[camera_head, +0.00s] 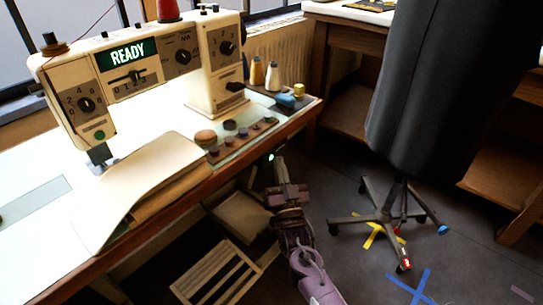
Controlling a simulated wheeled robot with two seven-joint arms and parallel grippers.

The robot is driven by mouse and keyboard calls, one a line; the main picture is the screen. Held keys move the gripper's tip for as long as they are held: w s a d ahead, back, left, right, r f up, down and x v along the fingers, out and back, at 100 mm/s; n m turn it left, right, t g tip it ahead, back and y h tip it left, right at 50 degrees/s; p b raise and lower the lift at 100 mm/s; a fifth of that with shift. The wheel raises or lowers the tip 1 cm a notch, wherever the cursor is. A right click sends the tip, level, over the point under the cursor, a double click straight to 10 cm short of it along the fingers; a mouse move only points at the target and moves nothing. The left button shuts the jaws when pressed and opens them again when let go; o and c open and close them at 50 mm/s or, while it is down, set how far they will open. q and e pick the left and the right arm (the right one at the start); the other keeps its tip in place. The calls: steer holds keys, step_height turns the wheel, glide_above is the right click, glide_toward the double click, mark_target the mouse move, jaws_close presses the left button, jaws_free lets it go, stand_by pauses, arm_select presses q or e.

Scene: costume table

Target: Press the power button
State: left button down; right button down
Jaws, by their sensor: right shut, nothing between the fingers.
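A cream sewing machine (135,75) stands on the table, and its green display (127,54) reads READY. A round green button (99,134) is low on its left head. A small pale glowing spot (271,156) shows below the table's right front edge, by my right fingertips. No label shows which of these is the power button. My right gripper (277,165) is shut and empty, pointing up toward the table edge at the glowing spot. I cannot tell whether its tips touch it. My left gripper is out of view.
The wooden table (190,196) carries buttons, a pincushion (205,138) and thread spools (272,75) near its right edge. A slatted wooden rack (222,275) is below. A dark dress form (440,90) on a wheeled stand (385,215) is right. Taped floor (450,275) lies open.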

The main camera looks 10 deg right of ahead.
steer(key=shift+s+d, duration=0.25)
steer(key=shift+s, duration=0.1)
steer(key=s+d+p, duration=0.3)
steer(key=s, duration=0.1)
steer(key=shift+s+d+p, duration=0.3)
steer(key=shift+s+d, duration=0.05)
steer(key=shift+s, duration=0.05)
stand_by(0.4)
